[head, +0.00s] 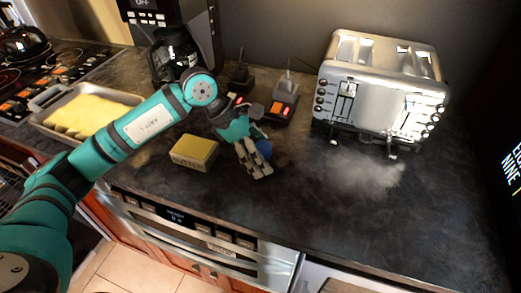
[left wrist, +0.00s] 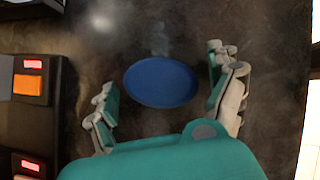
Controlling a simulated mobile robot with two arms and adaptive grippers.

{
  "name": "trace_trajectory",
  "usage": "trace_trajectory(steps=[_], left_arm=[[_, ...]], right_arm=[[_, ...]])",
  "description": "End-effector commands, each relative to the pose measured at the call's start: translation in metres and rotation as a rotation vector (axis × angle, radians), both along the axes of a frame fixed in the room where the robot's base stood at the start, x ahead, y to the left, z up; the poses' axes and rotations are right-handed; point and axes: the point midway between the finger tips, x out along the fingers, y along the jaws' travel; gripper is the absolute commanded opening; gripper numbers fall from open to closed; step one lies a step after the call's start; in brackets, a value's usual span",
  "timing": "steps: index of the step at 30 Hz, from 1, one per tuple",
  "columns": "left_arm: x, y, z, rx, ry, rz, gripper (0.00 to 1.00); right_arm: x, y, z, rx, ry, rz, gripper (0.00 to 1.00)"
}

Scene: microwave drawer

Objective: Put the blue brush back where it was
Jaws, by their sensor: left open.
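The blue brush (head: 264,149) is on the dark counter in the head view, mostly hidden behind my left gripper. In the left wrist view it shows as a blue oval (left wrist: 161,82) with no handle visible. My left gripper (head: 256,170) is open and points down at the counter. In the left wrist view the fingers of the left gripper (left wrist: 167,98) stand apart, one on each side of the blue oval, with dark gaps between. I cannot tell how high the fingertips are above the counter. My right gripper is not in view.
A yellow block (head: 194,152) lies left of the gripper. Black devices with red and orange lights (head: 284,98) stand behind it. A silver toaster (head: 385,85) is at the back right, with a whitish patch (head: 365,175) before it. A baking tray (head: 45,100) is left. The front-right counter is clear.

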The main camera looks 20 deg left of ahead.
Motion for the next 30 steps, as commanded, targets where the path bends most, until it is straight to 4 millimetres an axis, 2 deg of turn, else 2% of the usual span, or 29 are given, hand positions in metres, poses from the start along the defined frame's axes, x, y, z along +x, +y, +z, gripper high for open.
trace_trajectory(steps=[9,21,25,30], left_arm=[[0.000,0.005,0.008,0.001,-0.003,0.002,0.90],[-0.012,0.048,0.076,0.002,-0.005,0.002,0.90],[-0.015,0.058,0.092,0.000,-0.003,0.002,0.90],[-0.018,0.064,0.102,0.000,-0.001,0.001,0.90]], right_arm=[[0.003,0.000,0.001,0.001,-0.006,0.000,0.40],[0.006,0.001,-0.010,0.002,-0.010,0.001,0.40],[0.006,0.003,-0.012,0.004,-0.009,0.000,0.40],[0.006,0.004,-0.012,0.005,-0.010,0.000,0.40]])
